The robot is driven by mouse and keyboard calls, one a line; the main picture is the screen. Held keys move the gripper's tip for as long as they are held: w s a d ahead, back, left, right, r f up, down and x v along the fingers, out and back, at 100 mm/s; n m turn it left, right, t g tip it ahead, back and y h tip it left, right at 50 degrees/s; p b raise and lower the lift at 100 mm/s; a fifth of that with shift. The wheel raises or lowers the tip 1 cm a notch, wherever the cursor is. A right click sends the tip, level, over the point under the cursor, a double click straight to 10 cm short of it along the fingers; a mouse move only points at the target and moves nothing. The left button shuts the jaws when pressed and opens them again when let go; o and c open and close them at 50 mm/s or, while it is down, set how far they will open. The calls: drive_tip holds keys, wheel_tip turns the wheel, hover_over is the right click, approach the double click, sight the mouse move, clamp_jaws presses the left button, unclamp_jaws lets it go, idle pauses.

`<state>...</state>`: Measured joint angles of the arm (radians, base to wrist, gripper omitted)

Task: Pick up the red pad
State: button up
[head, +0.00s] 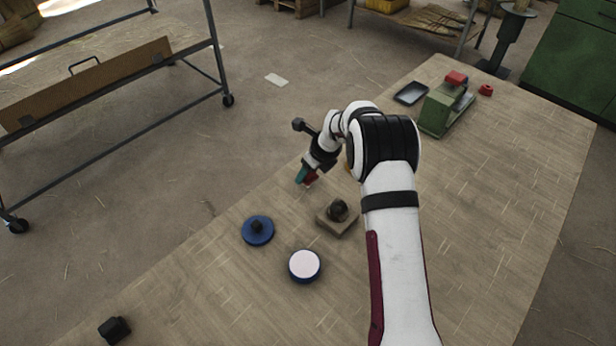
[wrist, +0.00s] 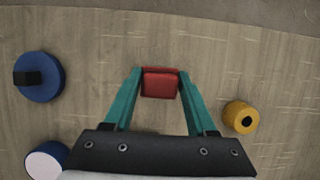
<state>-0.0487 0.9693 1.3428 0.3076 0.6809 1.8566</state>
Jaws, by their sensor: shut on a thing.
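The red pad (wrist: 161,84) is a small red block between the two teal fingers of my gripper (wrist: 161,76) in the wrist view. The fingers press on its left and right sides, so my gripper is shut on it. In the head view my gripper (head: 304,176) points down near the table's left edge, with the red pad (head: 312,178) showing beside the teal fingers. Whether the pad touches the table or hangs just above it, I cannot tell.
A blue disc with a black knob (head: 258,229), a white-topped blue round (head: 304,266) and a block with a dark knob (head: 337,216) stand nearer on the table. A yellow round piece (wrist: 240,117) lies right of my gripper. A green device (head: 440,112) and dark tray (head: 411,93) stand farther back.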

drive_tip(key=s+d+r, duration=0.4)
drive_tip(key=d+r, duration=0.4)
drive_tip(key=d, duration=0.3)
drive_tip(key=shift+s+r, duration=0.2)
drive_tip(key=shift+r, duration=0.05)
drive_tip(key=o, duration=0.7)
drive_tip(key=shift+a, duration=0.1)
drive_tip(key=c, duration=0.5)
drive_tip(key=s+a+n+g, duration=0.1)
drive_tip(key=s+a+n, duration=0.1)
drive_tip(key=s+n, duration=0.1)
drive_tip(key=s+a+n+g+y, duration=0.1)
drive_tip(key=s+a+n, duration=0.2)
drive_tip(key=s+a+f+n+g, duration=0.1)
drive_tip(key=s+a+n, duration=0.1)
drive_tip(key=s+n, duration=0.1)
drive_tip(key=shift+a, duration=0.35)
drive_tip(key=s+a+n+g+h, duration=0.1)
drive_tip(key=s+a+n+g, duration=0.3)
drive_tip(key=s+n, duration=0.6)
drive_tip(key=shift+m+t, duration=0.3)
drive_tip(key=shift+m, duration=0.2)
drive_tip(key=shift+s+a+f, duration=0.15)
drive_tip(key=shift+f, duration=1.4)
drive_tip(key=shift+s+a+f, duration=0.1)
drive_tip(key=shift+s+f, duration=0.05)
drive_tip(key=shift+f, duration=1.35)
